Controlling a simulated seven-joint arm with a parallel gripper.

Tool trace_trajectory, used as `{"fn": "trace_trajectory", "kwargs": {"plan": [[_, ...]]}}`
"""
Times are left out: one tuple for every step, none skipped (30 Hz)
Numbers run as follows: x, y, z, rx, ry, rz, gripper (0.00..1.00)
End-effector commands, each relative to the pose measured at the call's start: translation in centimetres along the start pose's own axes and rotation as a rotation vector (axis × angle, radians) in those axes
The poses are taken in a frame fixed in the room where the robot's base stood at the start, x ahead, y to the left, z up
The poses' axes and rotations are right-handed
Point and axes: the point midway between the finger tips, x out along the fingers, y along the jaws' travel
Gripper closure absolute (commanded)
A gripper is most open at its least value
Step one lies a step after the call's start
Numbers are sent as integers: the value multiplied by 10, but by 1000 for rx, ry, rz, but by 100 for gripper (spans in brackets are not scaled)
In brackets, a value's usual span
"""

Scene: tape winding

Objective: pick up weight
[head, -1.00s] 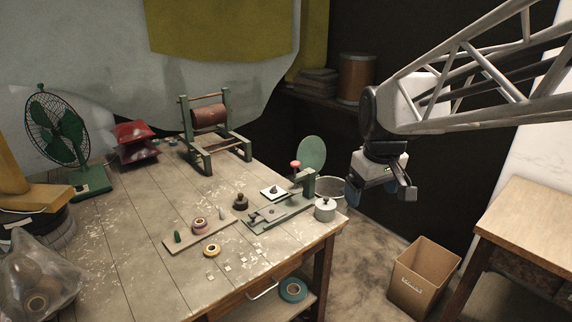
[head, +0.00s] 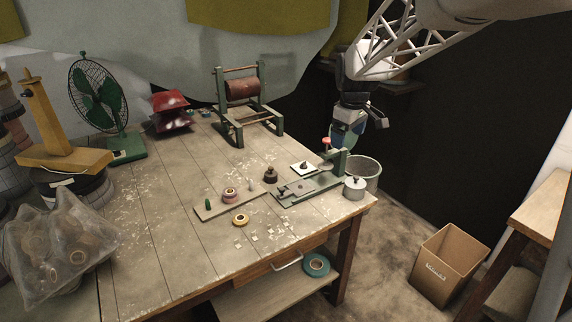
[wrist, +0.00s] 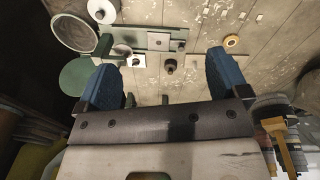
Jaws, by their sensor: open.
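A dark round weight with a knob (head: 270,175) stands upright on the table, left of the green tape fixture (head: 312,189). In the wrist view the dark weight (wrist: 170,66) shows between the blue fingertips, some way beyond them. A similar small dark knobbed piece (head: 304,167) sits on a white plate. A silver lidded cylinder (head: 355,187) stands at the table's right corner. My gripper (head: 362,119) is open and empty, above and behind the fixture; it also shows in the wrist view (wrist: 163,62).
A board with tape rolls (head: 230,195) and a yellow roll (head: 240,220) lie at the front. A roller stand (head: 245,105), fan (head: 100,100) and bagged rolls (head: 57,245) are on the table. A bin (head: 364,174) stands beyond the right edge. A cardboard box (head: 447,265) is on the floor.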

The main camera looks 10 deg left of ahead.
Motion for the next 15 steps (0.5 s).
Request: {"fn": "trace_trajectory", "kwargs": {"plan": [[7,4,-13,-25,-3,-4,7],[11,6,-19,-41,-4,-6,7],[15,9,-29,-62,-5,-8,7],[19,11,-35,-77,-6,-10,7],[23,13,-42,-93,-7,-12,7],[28,16,-51,-113,-9,-14,7],[32,18,-57,-129,-9,-15,7],[36,20,-64,-144,-10,-17,7],[41,22,-73,-164,-12,-19,7],[45,23,-80,-181,-12,-21,7],[50,25,-86,-196,-14,-23,7],[55,27,-95,-217,-14,-25,7],[60,28,-102,-232,-15,-27,7],[65,30,-108,-247,-16,-29,7],[70,31,-117,-268,-17,-31,7]]}}
